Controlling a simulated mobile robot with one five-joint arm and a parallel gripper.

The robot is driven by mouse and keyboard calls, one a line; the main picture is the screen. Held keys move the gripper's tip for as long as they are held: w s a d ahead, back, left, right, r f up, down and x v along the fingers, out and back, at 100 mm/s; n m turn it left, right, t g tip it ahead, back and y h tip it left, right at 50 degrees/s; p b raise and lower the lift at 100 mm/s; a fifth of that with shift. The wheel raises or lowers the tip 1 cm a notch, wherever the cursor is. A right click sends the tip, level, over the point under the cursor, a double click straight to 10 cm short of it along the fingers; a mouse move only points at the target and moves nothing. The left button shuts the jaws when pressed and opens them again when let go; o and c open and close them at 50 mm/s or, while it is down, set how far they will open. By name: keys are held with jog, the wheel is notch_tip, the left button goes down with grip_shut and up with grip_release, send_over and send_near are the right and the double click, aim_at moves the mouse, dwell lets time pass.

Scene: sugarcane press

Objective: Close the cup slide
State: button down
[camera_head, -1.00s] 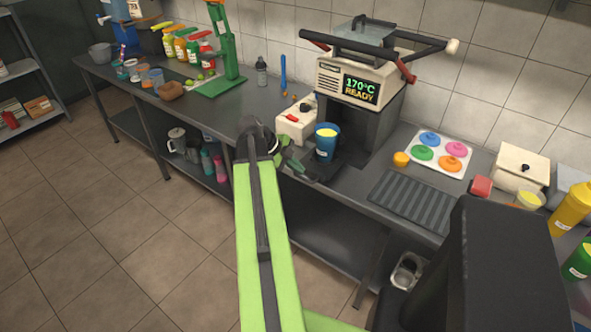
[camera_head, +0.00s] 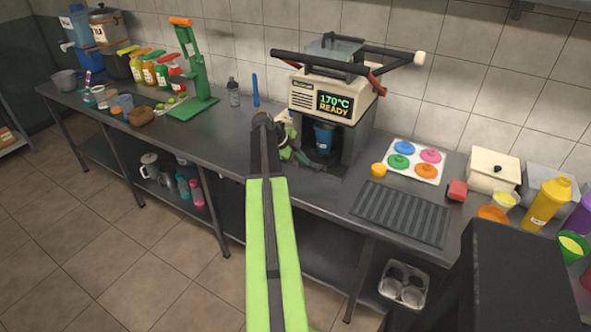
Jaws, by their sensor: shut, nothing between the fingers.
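The press machine (camera_head: 302,98) stands against the wall, its screen reading 170°C READY. A blue cup (camera_head: 324,140) stands upright in the dark bay under the machine's housing. The dark cup slide under it is hard to tell from the bay floor. My gripper (camera_head: 298,157) is shut and empty, at the front left of the bay, just left of the cup. My green arm hides part of the counter edge; I cannot tell whether the gripper touches the slide.
A green hand press (camera_head: 194,70) stands to the left. A blue stick (camera_head: 255,90) stands by the wall.

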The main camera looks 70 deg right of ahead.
aim_at(307, 154)
jog(key=d, duration=0.3)
jog(key=shift+d+r, duration=0.1)
jog(key=shift+d, duration=0.15)
jog(key=p+v, duration=0.8)
jog(key=v, duration=0.2)
jog(key=shift+a, duration=0.3)
